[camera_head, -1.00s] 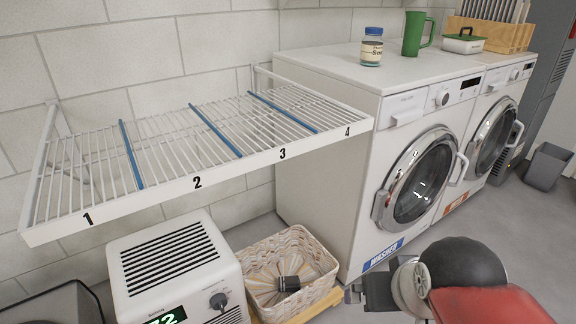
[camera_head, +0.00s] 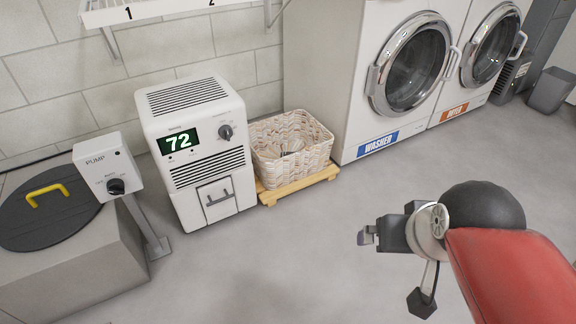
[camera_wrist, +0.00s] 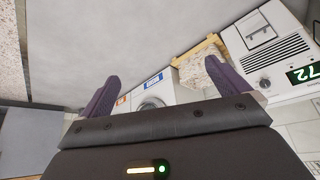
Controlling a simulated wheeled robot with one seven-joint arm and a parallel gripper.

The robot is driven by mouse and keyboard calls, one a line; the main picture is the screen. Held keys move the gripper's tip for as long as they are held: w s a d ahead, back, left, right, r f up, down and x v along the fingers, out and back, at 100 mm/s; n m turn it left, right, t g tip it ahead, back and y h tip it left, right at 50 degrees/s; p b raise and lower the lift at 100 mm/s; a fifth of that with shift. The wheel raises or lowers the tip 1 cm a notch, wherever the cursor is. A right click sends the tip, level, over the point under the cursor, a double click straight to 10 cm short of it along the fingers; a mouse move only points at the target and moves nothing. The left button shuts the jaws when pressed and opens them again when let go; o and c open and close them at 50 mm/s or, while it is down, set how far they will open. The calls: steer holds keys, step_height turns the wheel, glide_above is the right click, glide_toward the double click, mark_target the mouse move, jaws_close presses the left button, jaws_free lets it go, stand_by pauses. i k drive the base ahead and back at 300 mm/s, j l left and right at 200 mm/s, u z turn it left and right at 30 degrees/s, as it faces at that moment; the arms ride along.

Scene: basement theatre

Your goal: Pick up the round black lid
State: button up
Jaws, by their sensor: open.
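The round black lid (camera_head: 30,222) lies flat on a low grey box (camera_head: 85,265) at the left of the head view. It has a yellow handle (camera_head: 47,193) on top. Its left edge is cut off by the frame. My gripper (camera_head: 366,236) is in the air over the floor, well to the right of the lid. In the wrist view its two purple fingers (camera_wrist: 175,88) are wide apart with nothing between them. The lid does not show in the wrist view.
A pump control box (camera_head: 108,168) on a post stands right beside the lid. A white dehumidifier (camera_head: 195,150) reading 72 and a wicker basket (camera_head: 300,160) on a wooden stand follow. A washer (camera_head: 350,90) stands behind. The grey floor (camera_head: 290,260) in front is clear.

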mark_target(53, 205)
steer(key=u, duration=2.1)
